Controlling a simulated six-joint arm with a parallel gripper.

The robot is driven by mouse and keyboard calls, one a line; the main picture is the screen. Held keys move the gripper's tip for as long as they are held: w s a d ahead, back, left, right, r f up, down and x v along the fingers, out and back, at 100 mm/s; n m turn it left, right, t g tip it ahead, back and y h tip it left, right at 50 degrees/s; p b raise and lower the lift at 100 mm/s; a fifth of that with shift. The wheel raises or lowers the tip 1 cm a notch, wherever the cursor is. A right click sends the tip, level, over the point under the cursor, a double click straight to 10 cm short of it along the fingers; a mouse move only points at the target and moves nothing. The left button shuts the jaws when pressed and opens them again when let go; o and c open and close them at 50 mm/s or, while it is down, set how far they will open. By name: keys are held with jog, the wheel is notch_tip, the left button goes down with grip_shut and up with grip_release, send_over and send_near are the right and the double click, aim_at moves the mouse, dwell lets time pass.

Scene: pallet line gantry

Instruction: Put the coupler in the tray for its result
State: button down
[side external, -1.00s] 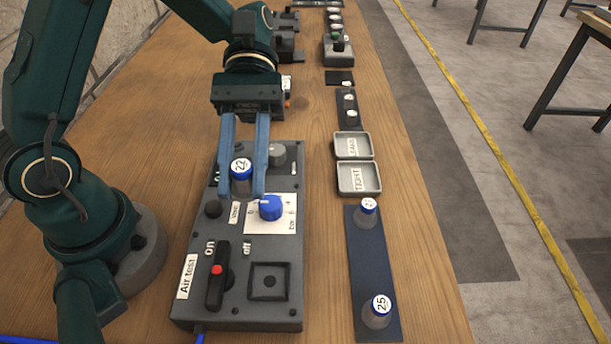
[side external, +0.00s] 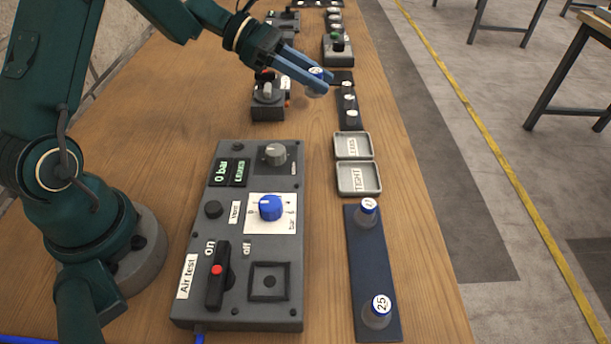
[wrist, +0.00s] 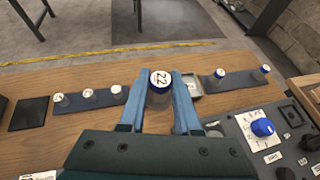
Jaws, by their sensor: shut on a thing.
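My gripper (side external: 322,80) is shut on the coupler marked 22 (side external: 315,86), a clear-grey body with a blue rim and white top. It holds it in the air, level with the dark strip beyond the trays. In the wrist view the coupler (wrist: 159,92) sits between the blue fingers. The leaks tray (side external: 341,153) and the tight tray (side external: 343,188) are shallow grey trays, both empty, at the right of the air test panel. The panel's display (side external: 229,172) reads 0 bar and LEAKS. In the wrist view the fingers partly hide a tray.
The air test panel (side external: 223,200) has a blue knob (side external: 270,207) and a red-tipped lever (side external: 216,270). A dark rack (side external: 363,255) holds couplers marked 21 or 27 and 25. Small parts stand on a strip (side external: 346,108) past the trays. Bare wood lies between panel and trays.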

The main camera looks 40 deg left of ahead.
jog(key=w+a+n+t+y, duration=0.1)
jog(key=a+n+t, duration=0.1)
jog(key=a, duration=0.2)
send_over(353, 148)
notch_tip(353, 148, down, 8)
jog(key=shift+a+r, duration=0.1)
jog(key=shift+r, duration=0.15)
jog(key=shift+f, duration=2)
jog(key=shift+f, duration=0.2)
jog(key=c, duration=0.6)
grip_release()
jog(key=shift+r, duration=0.1)
